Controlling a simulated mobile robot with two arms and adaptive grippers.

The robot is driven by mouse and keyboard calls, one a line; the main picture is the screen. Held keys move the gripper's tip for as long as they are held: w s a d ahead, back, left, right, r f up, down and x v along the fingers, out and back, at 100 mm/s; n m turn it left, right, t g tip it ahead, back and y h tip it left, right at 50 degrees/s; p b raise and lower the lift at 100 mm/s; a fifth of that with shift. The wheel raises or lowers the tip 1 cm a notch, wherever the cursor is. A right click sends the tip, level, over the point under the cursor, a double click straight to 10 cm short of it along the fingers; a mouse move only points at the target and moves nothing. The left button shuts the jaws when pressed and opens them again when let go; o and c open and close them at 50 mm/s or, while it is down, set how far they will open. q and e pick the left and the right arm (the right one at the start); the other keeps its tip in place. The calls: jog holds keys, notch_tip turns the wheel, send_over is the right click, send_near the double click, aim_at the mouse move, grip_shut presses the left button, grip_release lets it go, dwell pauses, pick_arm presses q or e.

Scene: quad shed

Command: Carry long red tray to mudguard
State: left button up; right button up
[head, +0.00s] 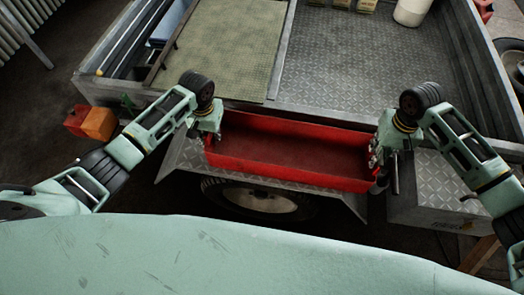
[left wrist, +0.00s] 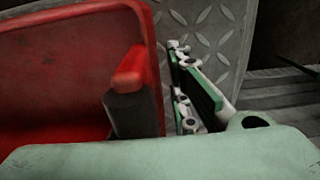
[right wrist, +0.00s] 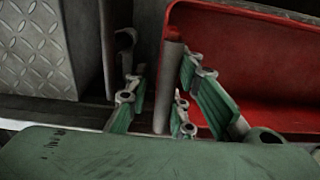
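The long red tray (head: 285,152) lies level at the near side of the trailer, above its wheel. My left gripper (head: 212,122) is at the tray's left end. In the left wrist view one finger with a green pad (left wrist: 200,88) stands just outside the red end wall (left wrist: 150,60); the other finger is hidden behind the tray's end, so its grip is unclear. My right gripper (head: 383,152) is at the right end. In the right wrist view its fingers (right wrist: 163,100) are apart, with the tray's end edge (right wrist: 172,75) between them. The mudguard (head: 185,160) is the tread-plate shelf around the tray.
The trailer bed (head: 350,60) lies behind, with a green mat (head: 225,45) and a white bucket (head: 412,12). A tread-plate box (head: 430,205) stands at right. An orange lamp (head: 98,124) sticks out at left. The wheel (head: 255,197) is below the tray.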

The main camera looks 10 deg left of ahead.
pick_arm(q)
jog(key=shift+o, duration=1.4)
pick_arm(e)
jog(key=shift+o, duration=1.3)
pick_arm(q)
jog(key=shift+d, duration=0.1)
pick_arm(e)
jog(key=shift+a, duration=0.1)
pick_arm(q)
jog(key=shift+r, duration=0.3)
notch_tip(320, 180, up, 11)
jog(key=shift+r, duration=0.2)
pick_arm(e)
jog(key=shift+a, duration=0.1)
notch_tip(320, 180, up, 12)
jog(key=shift+r, duration=0.1)
